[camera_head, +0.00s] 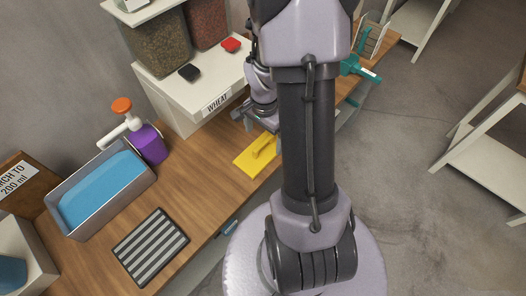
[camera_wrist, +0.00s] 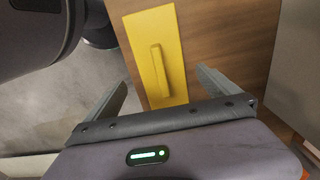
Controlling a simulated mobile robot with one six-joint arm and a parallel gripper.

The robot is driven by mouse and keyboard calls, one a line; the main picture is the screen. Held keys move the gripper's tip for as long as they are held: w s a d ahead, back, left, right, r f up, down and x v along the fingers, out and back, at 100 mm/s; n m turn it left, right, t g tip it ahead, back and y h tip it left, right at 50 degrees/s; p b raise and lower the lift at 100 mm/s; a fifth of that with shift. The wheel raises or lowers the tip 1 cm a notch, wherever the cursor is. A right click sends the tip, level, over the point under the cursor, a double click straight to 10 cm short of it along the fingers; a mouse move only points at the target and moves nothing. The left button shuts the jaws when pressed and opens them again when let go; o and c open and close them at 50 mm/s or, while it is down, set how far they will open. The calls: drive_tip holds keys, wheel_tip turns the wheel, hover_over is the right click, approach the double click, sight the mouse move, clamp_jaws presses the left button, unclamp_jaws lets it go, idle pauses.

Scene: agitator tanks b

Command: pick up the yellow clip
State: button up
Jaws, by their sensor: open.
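A narrow yellow bar, which looks like the yellow clip (camera_wrist: 160,71), lies lengthwise on a flat yellow plate (camera_wrist: 142,30) in the wrist view. Both are the same yellow, and I cannot tell whether they are separate pieces. In the head view the bar (camera_head: 263,147) shows on the yellow plate (camera_head: 243,163) on the wooden bench, left of my arm. My gripper (camera_wrist: 162,80) is open and empty in the wrist view. Its two fingers are apart, on either side of the bar in the picture. In the head view my arm partly hides the gripper.
A white shelf labelled WHEAT (camera_head: 192,115) stands behind, with containers and black and red pieces. A purple pump bottle (camera_head: 150,145), a blue-filled tray (camera_head: 148,188) and a striped mat (camera_head: 150,247) are left on the bench. A teal tool (camera_head: 358,68) is beyond my arm. Grey floor lies right.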

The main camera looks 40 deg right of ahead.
sight(263, 143)
wheel_tip(263, 143, down, 6)
drive_tip(key=b, duration=0.2)
drive_tip(key=shift+w+r+b, duration=0.1)
drive_tip(key=shift+r+b, duration=0.15)
drive_tip(key=shift+b, duration=0.15)
drive_tip(key=shift+r, duration=0.15)
